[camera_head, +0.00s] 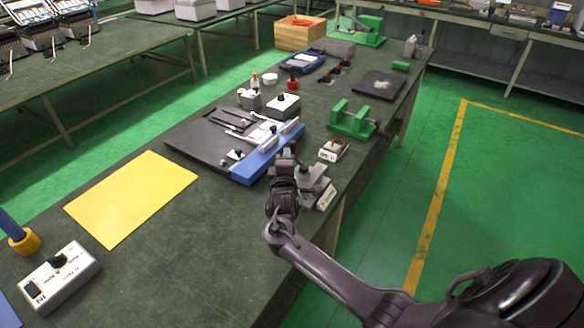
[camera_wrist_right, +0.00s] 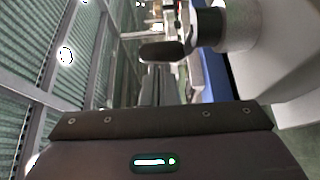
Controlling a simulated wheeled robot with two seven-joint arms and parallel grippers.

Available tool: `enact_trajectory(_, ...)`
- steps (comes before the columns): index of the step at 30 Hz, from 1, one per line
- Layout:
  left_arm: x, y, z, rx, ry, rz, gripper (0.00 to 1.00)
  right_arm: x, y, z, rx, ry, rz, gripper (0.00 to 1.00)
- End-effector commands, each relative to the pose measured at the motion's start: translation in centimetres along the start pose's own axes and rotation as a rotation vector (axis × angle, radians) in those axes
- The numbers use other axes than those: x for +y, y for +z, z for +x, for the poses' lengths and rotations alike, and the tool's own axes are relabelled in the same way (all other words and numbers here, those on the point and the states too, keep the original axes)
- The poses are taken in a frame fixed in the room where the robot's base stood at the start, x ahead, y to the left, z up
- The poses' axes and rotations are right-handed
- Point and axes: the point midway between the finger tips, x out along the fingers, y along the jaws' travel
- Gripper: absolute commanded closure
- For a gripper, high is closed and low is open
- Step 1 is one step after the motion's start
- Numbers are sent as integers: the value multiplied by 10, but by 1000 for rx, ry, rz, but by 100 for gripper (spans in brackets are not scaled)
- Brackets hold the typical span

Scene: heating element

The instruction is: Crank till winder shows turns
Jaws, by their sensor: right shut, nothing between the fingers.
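A small grey winder (camera_head: 318,182) stands at the right edge of the green bench, with a pale label on its near side. In the right wrist view a grey cylindrical part (camera_wrist_right: 225,28) with a dark handle (camera_wrist_right: 165,50) is close ahead of my gripper; it looks like the winder's crank. My right gripper (camera_head: 287,155) is shut and empty, just left of the winder. Its fingers also show in the wrist view (camera_wrist_right: 160,82). I cannot tell whether they touch the handle. No turn count is readable. My left gripper is out of view.
A dark board with a blue edge bar (camera_head: 262,162) lies just beyond my gripper. A small white box (camera_head: 333,150) and a green fixture (camera_head: 352,122) stand farther along. A yellow sheet (camera_head: 132,197) and a white switch box (camera_head: 60,278) lie left.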

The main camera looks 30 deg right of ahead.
Motion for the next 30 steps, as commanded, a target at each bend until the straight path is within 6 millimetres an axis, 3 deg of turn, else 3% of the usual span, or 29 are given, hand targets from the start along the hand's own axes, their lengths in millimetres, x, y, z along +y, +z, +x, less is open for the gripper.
enact_trajectory(9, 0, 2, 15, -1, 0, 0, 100, 0, 2, 16, -299, -1, 2, 100)
enact_trajectory(30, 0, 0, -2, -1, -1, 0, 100, 1, 24, 36, -288, 2, 0, 100)
